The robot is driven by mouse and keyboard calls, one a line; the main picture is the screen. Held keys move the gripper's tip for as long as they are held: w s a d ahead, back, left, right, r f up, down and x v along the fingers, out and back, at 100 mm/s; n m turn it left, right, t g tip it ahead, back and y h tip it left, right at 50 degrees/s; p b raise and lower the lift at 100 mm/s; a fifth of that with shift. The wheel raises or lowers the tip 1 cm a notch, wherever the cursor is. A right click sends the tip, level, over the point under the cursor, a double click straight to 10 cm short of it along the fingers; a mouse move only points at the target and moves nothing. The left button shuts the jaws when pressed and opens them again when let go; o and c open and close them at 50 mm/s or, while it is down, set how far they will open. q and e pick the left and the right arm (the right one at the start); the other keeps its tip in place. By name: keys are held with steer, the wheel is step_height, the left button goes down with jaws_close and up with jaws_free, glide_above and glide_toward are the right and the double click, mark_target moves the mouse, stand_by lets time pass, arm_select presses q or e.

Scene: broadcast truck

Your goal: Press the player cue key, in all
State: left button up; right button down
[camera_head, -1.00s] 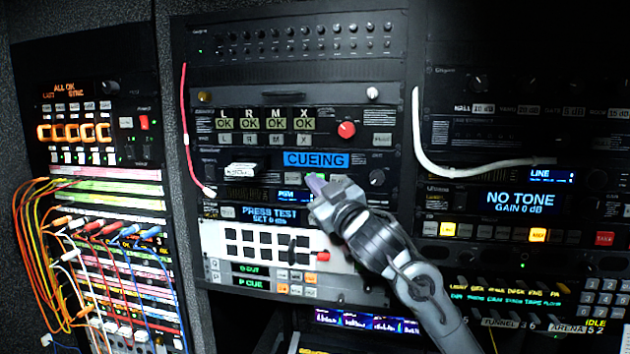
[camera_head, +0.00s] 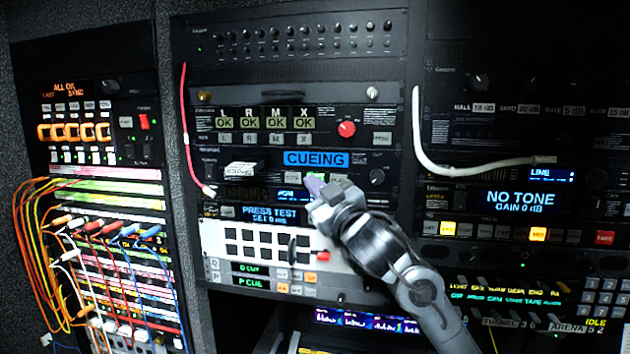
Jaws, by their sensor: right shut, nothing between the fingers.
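The player unit (camera_head: 265,160) sits in the middle rack, and its blue display (camera_head: 316,160) reads CUEING. A row of small keys runs under the display, with one lit green key (camera_head: 316,177) showing just above my gripper. My right gripper (camera_head: 314,186) is shut and empty, its tips at the lower edge of this key row. I cannot tell whether the tips touch a key. The gripper hides part of the row and the panel below it. My left gripper is not in view.
A white cable (camera_head: 424,150) hangs at the right of the middle rack, and a red cable (camera_head: 187,140) at its left. A cartridge (camera_head: 241,168) sticks out of the player's slot. A patch bay with many cords (camera_head: 110,240) stands at the left.

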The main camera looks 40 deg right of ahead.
steer(key=shift+a, duration=0.1)
steer(key=shift+s+a, duration=0.75)
steer(key=shift+a, duration=0.2)
steer(key=shift+s+a, duration=0.75)
steer(key=shift+a, duration=0.2)
